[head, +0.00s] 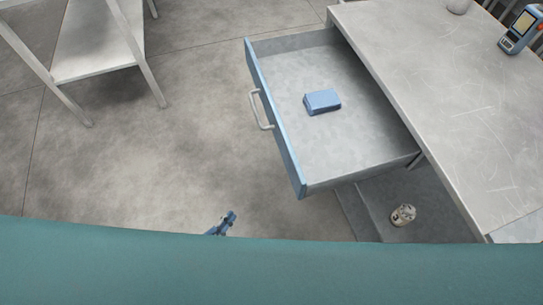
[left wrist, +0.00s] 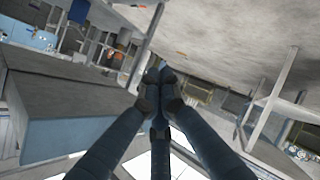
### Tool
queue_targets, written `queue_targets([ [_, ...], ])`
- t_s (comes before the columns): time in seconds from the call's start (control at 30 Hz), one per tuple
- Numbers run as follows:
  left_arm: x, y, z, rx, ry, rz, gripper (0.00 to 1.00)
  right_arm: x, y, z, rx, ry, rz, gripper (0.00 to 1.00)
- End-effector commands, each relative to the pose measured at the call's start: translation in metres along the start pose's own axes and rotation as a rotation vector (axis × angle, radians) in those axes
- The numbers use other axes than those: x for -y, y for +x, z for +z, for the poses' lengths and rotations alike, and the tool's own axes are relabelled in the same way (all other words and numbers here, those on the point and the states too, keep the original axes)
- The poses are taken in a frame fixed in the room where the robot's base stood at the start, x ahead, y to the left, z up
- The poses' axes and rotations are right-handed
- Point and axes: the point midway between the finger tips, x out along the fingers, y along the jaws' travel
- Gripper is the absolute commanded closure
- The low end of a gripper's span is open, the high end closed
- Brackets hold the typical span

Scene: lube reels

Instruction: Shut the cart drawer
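The cart (head: 440,75) stands at the right in the head view. Its drawer (head: 370,150) is pulled well out to the left. The drawer has a blue front panel (head: 272,120) and a pale bar handle (head: 260,110) on that front. My left gripper (head: 230,218) shows only in small part, low in the head view, below and left of the drawer front and apart from it. In the left wrist view its fingers (left wrist: 159,76) come together at the tips, with nothing seen between them. My right gripper is in neither view.
A small blue box (head: 322,101) lies in the drawer. A handheld device (head: 520,30) lies on the cart top. A small round item (head: 403,215) sits on the lower shelf. A pale shelf rack (head: 95,45) stands at upper left. The floor left of the drawer is clear.

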Motion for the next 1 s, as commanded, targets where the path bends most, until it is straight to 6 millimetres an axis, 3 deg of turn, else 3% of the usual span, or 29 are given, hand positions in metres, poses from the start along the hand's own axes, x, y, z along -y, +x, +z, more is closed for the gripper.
queue_targets([
  [0.03,-0.044,-0.010,-0.014,-0.032,-0.118,0.104,1.00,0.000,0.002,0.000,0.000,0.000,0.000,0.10],
  [0.1,-0.096,-0.024,-0.033,-0.066,-0.278,0.224,1.00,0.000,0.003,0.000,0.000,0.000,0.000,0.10],
  [0.2,-0.145,-0.044,-0.053,-0.085,-0.452,0.345,1.00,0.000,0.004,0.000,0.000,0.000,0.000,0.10],
  [0.27,-0.163,-0.052,-0.060,-0.090,-0.520,0.389,1.00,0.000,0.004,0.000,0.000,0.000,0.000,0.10],
  [0.47,-0.183,-0.052,-0.072,-0.096,-0.585,0.431,1.00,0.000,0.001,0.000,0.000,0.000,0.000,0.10],
  [0.93,-0.217,0.033,-0.091,-0.096,-0.580,0.430,1.00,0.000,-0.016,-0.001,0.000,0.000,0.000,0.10],
  [1.0,-0.225,0.040,-0.084,-0.094,-0.583,0.427,1.00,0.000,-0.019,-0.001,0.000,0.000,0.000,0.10],
])
